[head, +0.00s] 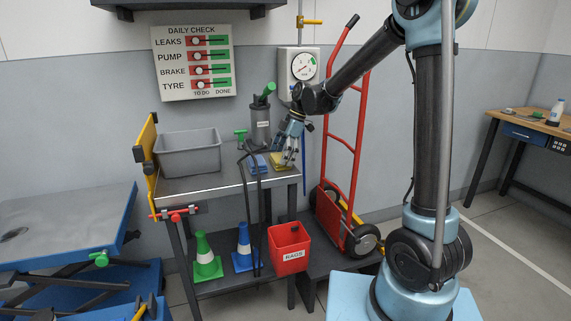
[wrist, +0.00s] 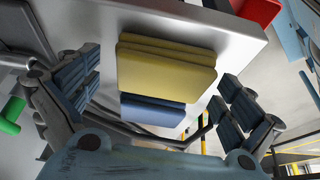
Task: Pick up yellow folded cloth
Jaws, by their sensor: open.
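The yellow folded cloth (wrist: 166,70) lies flat on the metal cart top (head: 215,184), near its right end. In the head view the cloth (head: 283,161) is partly hidden by my gripper (head: 291,147). In the wrist view my gripper (wrist: 158,105) is open, with one finger on each side of the cloth and the fingertips apart from it. A blue folded cloth (wrist: 152,110) lies right beside the yellow one; it also shows in the head view (head: 256,164). I cannot tell the exact height of the fingertips above the cart top.
A grey bin (head: 188,153) stands on the cart's left part. A dark grey canister with a green handle (head: 261,122) stands behind the cloths. A red hand truck (head: 343,150) leans at the right.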

